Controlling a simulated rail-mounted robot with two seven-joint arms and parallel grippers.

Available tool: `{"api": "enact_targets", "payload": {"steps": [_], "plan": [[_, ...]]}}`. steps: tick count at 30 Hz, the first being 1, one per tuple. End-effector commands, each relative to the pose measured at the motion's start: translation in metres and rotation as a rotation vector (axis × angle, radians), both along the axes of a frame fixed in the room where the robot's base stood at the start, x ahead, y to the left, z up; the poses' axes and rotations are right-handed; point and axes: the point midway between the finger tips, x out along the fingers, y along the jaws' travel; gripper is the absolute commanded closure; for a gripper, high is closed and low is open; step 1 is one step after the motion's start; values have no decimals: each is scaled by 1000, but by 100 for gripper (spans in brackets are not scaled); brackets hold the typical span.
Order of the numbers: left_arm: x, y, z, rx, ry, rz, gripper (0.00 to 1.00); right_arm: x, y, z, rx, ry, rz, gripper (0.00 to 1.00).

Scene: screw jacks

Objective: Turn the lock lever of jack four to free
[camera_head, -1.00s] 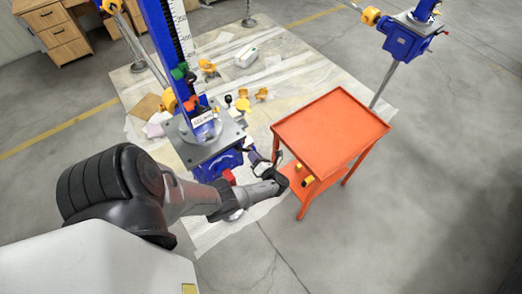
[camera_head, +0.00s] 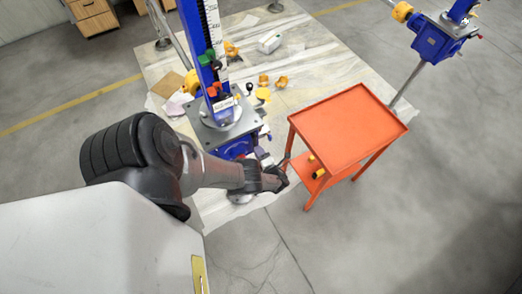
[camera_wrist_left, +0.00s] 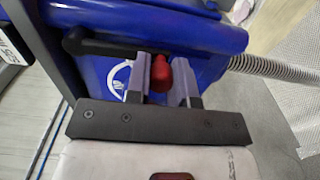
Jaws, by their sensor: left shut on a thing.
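The near blue jack (camera_head: 232,147) stands left of the orange cart, with its tall scaled column (camera_head: 210,45) above; the writing on its plate is too small to read. My left gripper (camera_head: 265,156) is at the jack's right side, its fingertips small in the head view. In the left wrist view, a black lever (camera_wrist_left: 105,46) runs across the blue housing (camera_wrist_left: 215,35), with a red grip (camera_wrist_left: 178,75) near its right end. My left gripper (camera_wrist_left: 161,78) is shut on the red grip, one finger on each side. My right gripper is not in view.
The orange cart (camera_head: 340,128) stands close to the right of my left gripper, with yellow items on its lower shelf. Another blue jack (camera_head: 438,40) stands at the far right. Yellow parts (camera_head: 272,82) lie on the mat behind. The floor at the right front is open.

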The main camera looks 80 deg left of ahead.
Motion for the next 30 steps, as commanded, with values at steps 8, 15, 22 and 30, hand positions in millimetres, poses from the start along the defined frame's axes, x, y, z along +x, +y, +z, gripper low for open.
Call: {"api": "enact_targets", "payload": {"steps": [8, 15, 22, 30], "plan": [[-2, -1, 1, -3, 26, 3, 100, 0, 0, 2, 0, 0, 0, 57], [-2, -1, 2, -3, 28, 3, 100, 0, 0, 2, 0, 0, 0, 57], [-2, -1, 1, -4, 28, 2, 64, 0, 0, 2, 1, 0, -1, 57], [-2, -1, 1, -5, 26, 1, 52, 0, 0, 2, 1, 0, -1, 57]]}}
